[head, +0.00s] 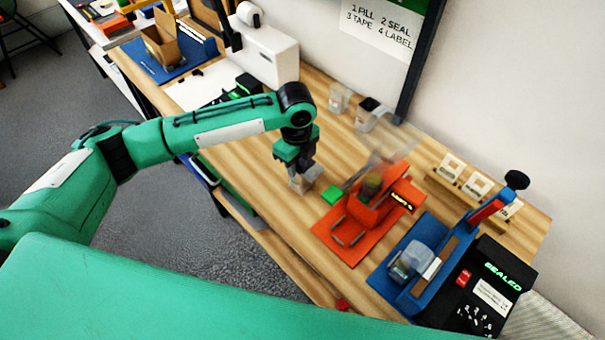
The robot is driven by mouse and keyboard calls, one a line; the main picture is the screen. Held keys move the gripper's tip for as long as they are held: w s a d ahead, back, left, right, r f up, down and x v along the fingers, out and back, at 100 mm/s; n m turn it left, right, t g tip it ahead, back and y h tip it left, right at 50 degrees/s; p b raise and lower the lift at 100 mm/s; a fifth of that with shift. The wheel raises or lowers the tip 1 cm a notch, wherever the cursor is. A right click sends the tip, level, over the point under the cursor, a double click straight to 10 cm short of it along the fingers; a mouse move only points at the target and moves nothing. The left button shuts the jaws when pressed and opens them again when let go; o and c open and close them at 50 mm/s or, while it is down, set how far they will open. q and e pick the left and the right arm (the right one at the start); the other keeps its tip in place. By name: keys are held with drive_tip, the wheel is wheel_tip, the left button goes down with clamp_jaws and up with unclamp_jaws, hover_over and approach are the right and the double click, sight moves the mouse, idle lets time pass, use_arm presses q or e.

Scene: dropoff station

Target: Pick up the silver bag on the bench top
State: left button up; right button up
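My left gripper (302,168) points down over the wooden bench top (262,187), left of the orange machine. A small greyish, silver-looking bag (306,180) is right at its fingertips, low over or on the bench. The fingers are small and dark and partly cover the bag, so I cannot tell whether they are closed on it. Another pale, clear-looking bag or pouch (418,258) sits in the blue sealer (402,295) at the right. My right gripper is not in view.
The orange machine (358,235) stands just right of the gripper, with a green block (332,195) beside it. Clear cups (339,98) stand near the wall. A wooden rack of cards (462,185) and a black "SEALED" box (480,290) are at the right.

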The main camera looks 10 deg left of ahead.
use_arm(q)
wheel_tip(320, 180, down, 3)
drive_tip(key=p, duration=0.3)
hover_over(296, 191)
wheel_tip(296, 191, down, 5)
drive_tip(key=shift+w+a+r, duration=0.1)
drive_tip(key=shift+r, duration=0.05)
drive_tip(key=shift+f, duration=0.3)
clamp_jaws()
